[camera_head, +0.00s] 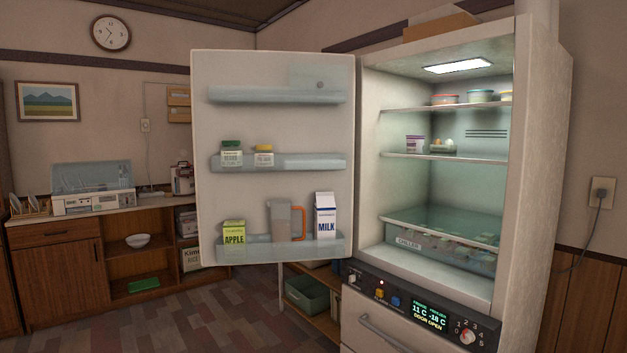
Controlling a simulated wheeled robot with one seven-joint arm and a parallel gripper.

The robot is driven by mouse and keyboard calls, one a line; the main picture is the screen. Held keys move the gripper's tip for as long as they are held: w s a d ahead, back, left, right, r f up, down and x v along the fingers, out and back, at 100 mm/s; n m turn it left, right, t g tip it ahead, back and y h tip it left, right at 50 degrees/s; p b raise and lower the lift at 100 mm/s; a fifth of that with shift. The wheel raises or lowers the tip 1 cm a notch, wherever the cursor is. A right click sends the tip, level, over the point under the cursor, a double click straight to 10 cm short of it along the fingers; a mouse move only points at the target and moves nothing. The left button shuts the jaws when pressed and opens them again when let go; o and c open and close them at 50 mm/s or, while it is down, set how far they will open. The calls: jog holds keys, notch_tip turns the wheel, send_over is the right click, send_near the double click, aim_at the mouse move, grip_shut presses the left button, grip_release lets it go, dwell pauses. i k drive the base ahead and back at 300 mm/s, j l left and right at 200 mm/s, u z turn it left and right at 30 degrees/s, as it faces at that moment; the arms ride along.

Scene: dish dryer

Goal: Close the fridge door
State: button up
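The fridge door (275,125) stands wide open, swung out to the left of the fridge body (548,170). I see its inner side, with shelves holding jars, an apple carton (234,232), a jug (285,219) and a milk carton (325,216). The fridge interior (400,185) is lit and holds containers on its shelves. The panel display (430,315) below reads "DOOR OPEN". The door's outer side and any handle on it are hidden. My gripper and arm do not show in this view.
A freezer drawer with a handle (398,339) sits below the panel and looks shut. A low shelf with a green bin (312,295) stands behind the door's lower edge. A counter with a dish dryer (93,201) is at the left. The floor (200,310) at front left is clear.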

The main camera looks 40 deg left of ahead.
aim_at(252, 97)
jog(key=j+z, duration=0.35)
jog(key=k+j+z, duration=0.1)
jog(key=z, duration=0.25)
jog(key=k+j+z, duration=0.1)
jog(key=j+z, duration=0.25)
jog(key=k+j+z, duration=0.25)
jog(key=j+z, duration=0.15)
jog(key=k+j+z, duration=0.65)
jog(key=z, duration=0.2)
jog(key=k+z, duration=0.4)
jog(key=k+j, duration=0.1)
jog(key=k, duration=0.5)
jog(key=k+j+u, duration=0.1)
jog(key=k, duration=0.5)
jog(key=k+j+u, duration=0.1)
jog(key=k, duration=0.5)
jog(key=k+j+u, duration=0.2)
jog(key=k+u, duration=0.2)
jog(key=k+j+u, duration=0.75)
jog(key=j+z, duration=0.4)
jog(key=j, duration=0.65)
jog(key=i+j, duration=0.15)
jog(key=i, duration=0.25)
jog(key=k+j, duration=0.25)
jog(key=k, duration=0.2)
jog(key=k+j+u, duration=0.15)
jog(key=k, duration=0.3)
jog(key=j, duration=0.1)
